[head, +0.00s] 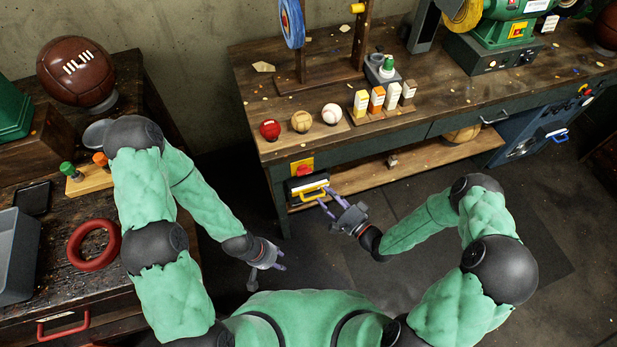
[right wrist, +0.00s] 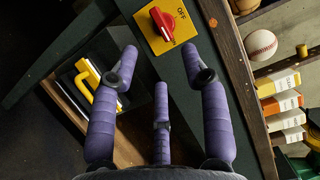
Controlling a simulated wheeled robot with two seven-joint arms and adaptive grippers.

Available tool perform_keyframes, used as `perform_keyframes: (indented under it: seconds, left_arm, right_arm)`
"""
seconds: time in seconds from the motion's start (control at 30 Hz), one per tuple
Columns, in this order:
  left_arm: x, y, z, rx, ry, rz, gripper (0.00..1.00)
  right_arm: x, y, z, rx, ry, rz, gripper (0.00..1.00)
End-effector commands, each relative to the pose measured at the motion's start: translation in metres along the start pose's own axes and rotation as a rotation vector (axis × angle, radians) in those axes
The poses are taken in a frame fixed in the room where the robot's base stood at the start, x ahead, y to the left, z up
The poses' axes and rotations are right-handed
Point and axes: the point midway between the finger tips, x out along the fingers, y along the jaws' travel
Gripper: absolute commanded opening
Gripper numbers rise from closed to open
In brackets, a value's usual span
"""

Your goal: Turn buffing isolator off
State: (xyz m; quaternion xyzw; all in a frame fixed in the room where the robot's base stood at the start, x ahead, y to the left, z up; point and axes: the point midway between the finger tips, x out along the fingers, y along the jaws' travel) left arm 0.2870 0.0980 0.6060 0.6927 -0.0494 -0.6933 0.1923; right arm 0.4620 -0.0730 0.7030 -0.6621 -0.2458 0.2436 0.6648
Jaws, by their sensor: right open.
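The isolator is a red rotary knob on a yellow plate (head: 302,167), mounted on the front left of the dark green workbench. In the right wrist view its red knob (right wrist: 162,24) is near the top, with the word OFF beside it on the plate. I cannot tell for certain which position the knob points to. My right gripper (head: 327,196) is open and empty, just below and in front of the isolator. In the right wrist view its purple fingers (right wrist: 160,60) are spread, apart from the knob. My left gripper (head: 275,264) hangs low to the left, apart from the bench.
A yellow handle (head: 313,192) sits below the isolator. A red ball (head: 270,129), a tan ball (head: 301,121), a white baseball (head: 332,113) and several small cartons (head: 378,99) stand on the benchtop above. The floor before the bench is clear.

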Motion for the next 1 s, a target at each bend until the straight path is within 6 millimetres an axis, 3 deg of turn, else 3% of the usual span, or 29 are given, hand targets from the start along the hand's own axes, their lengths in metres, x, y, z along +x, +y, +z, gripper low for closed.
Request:
perform_keyframes:
  seconds: [0.53, 0.7, 1.0]
  left_arm:
    - [0.02, -0.007, -0.001, -0.001, 0.0, 0.0, 0.4]
    - [0.023, -0.008, -0.001, -0.001, 0.0, 0.0, 0.4]
    - [0.023, -0.008, -0.001, -0.001, 0.0, 0.0, 0.4]
  right_arm:
    - [0.083, 0.002, 0.001, -0.004, -0.003, 0.001, 0.46]
    - [0.096, 0.002, 0.001, -0.003, -0.002, 0.003, 0.46]
    - [0.099, 0.001, 0.001, -0.002, 0.0, 0.004, 0.46]
